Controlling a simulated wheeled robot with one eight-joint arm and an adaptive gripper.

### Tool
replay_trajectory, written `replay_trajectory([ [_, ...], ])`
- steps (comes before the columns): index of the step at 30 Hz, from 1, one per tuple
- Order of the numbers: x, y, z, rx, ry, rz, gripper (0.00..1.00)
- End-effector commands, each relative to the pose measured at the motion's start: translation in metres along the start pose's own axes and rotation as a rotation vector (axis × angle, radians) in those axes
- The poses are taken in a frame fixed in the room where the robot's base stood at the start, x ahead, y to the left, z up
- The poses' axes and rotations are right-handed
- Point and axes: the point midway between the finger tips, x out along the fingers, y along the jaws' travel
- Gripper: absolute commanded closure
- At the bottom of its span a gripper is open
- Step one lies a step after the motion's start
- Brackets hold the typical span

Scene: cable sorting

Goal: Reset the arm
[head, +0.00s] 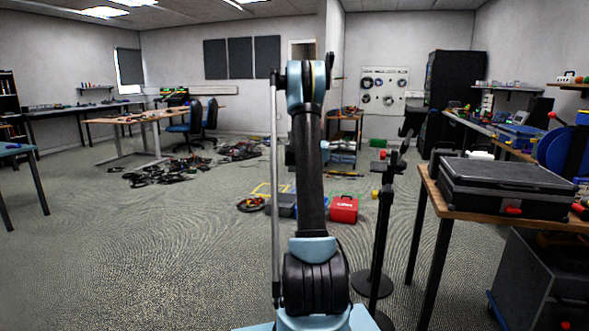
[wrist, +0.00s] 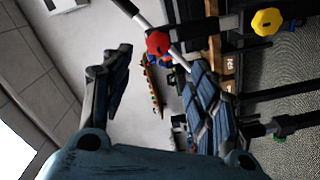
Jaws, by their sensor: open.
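My arm (head: 311,170) stands raised in the middle of the head view, with its upper joint near the ceiling line. My gripper is not clearly visible in the head view. In the wrist view my gripper (wrist: 158,62) is open, with its two dark fingers spread wide apart. Nothing is held between the fingers. The wrist view is tilted sideways and shows wall, ceiling and equipment beyond the fingers.
A wooden table (head: 432,187) with a black case (head: 505,186) stands close on the right. A dark stand (head: 383,230) is between it and my arm. A red box (head: 344,209) and cable piles (head: 165,171) lie on the floor ahead. The left floor foreground is clear.

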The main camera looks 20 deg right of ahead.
Motion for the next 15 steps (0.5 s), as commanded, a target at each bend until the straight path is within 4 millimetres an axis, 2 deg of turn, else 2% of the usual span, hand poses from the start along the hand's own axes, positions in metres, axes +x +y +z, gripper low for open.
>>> replay_trajectory([
  [7,0.002,0.013,0.01,-0.038,0.001,-0.062,0.45],
  [15,0.004,0.043,0.047,-0.155,0.006,-0.257,0.45],
])
